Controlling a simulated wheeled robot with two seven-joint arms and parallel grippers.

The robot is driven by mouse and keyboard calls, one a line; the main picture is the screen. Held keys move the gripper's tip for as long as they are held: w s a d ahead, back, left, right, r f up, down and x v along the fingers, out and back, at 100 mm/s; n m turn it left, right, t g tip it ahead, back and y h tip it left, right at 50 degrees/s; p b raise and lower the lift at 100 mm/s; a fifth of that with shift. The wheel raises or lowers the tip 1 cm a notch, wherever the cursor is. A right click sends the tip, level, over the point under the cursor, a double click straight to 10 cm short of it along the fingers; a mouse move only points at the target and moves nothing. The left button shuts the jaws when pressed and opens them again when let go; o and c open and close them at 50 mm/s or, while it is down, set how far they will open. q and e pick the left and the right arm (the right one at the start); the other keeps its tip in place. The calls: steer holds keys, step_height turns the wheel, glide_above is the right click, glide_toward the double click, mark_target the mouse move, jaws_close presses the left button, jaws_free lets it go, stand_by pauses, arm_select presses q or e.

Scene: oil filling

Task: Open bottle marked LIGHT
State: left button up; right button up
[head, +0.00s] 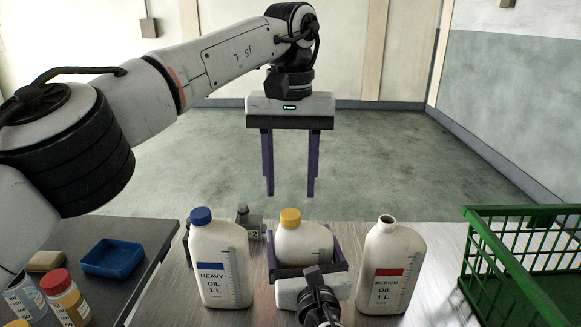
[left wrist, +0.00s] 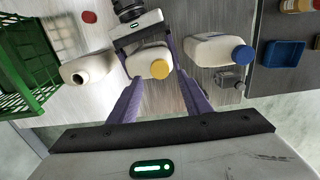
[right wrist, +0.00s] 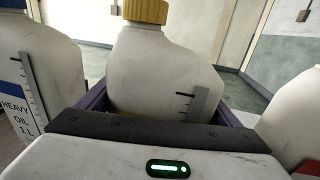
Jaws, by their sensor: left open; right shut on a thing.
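A white bottle with a yellow cap (head: 290,218) stands in the middle of the worktop; its label is hidden. The yellow cap is on and also shows in the left wrist view (left wrist: 160,67). My right gripper (head: 304,247) is shut on this bottle's body, a purple finger on each side; the bottle fills the right wrist view (right wrist: 165,75). My left gripper (head: 290,190) is open and empty, pointing down, beyond and above the bottle in the head view. In the left wrist view its fingers (left wrist: 158,98) are apart, with the yellow cap between and beyond them.
A blue-capped HEAVY OIL bottle (head: 218,260) stands to the left, an uncapped MEDIUM OIL bottle (head: 390,262) to the right. A red cap (left wrist: 89,17) lies on the worktop. A green crate (head: 520,212) is at right. A blue tray (head: 112,258) and jars (head: 64,298) are at left.

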mark_target(290, 213)
arm_select(q)
steer(key=shift+f, duration=2.75)
